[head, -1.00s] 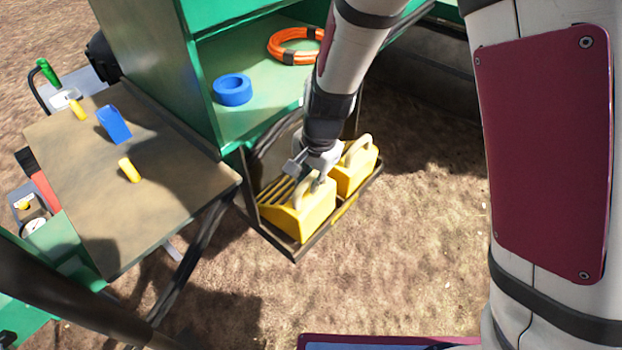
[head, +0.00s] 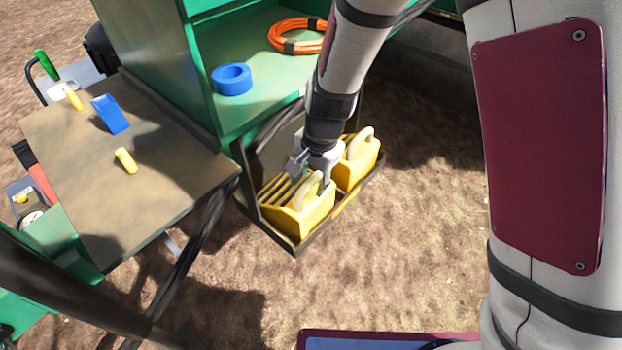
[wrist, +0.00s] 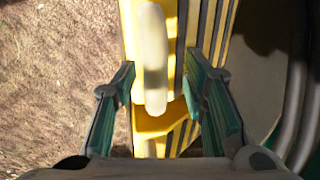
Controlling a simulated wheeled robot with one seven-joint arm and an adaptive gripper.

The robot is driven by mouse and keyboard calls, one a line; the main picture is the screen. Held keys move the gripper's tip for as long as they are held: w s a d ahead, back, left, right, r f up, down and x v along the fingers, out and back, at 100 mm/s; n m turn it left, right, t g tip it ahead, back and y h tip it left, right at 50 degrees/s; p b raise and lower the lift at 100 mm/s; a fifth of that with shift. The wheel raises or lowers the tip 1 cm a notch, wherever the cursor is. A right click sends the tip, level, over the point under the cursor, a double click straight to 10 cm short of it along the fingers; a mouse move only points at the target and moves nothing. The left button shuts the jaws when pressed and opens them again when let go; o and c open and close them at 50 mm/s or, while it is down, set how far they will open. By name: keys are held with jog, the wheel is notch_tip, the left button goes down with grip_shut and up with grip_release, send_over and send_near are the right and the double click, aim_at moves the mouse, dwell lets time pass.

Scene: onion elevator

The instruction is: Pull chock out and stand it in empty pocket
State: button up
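Two yellow chocks with pale loop handles sit side by side in a dark-edged rack (head: 345,206) low beside the green cabinet. The near chock (head: 312,217) has a ribbed sloping face; the far chock (head: 364,169) stands behind it to the right. My gripper (head: 308,178) points down at the near chock. In the wrist view, my gripper (wrist: 160,88) is open, with one finger on each side of the pale handle (wrist: 154,60). Gaps show between the handle and both fingers. My arm partly hides the chocks, and I cannot make out an empty pocket.
A brown table (head: 150,205) at left bears a blue block (head: 111,114) and small yellow pieces (head: 125,160). The cabinet shelf (head: 250,115) holds a blue ring (head: 231,79) and an orange coil (head: 298,37). Bare ground (head: 420,230) lies open right of the rack.

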jog(key=shift+s+f, duration=0.1)
notch_tip(320, 180, up, 12)
jog(key=s+d, duration=0.1)
jog(key=d, duration=0.1)
jog(key=s+d+r+n, duration=0.3)
jog(key=s+d+r, duration=0.7)
jog(key=s+d, duration=0.2)
jog(key=s+d+r+n+h, duration=0.15)
jog(key=s+d, duration=0.25)
jog(key=s, duration=0.4)
jog(key=s+d+n, duration=0.2)
jog(key=s+d, duration=0.2)
jog(key=s, duration=0.5)
notch_tip(320, 180, up, 32)
jog(key=t+p, duration=0.3)
jog(key=p, duration=2.6)
jog(key=shift+w+f+p, duration=0.2)
jog(key=shift+w+p, duration=0.15)
jog(key=shift+w, duration=0.05)
jog(key=shift+n, duration=0.25)
jog(key=shift+c, duration=0.7)
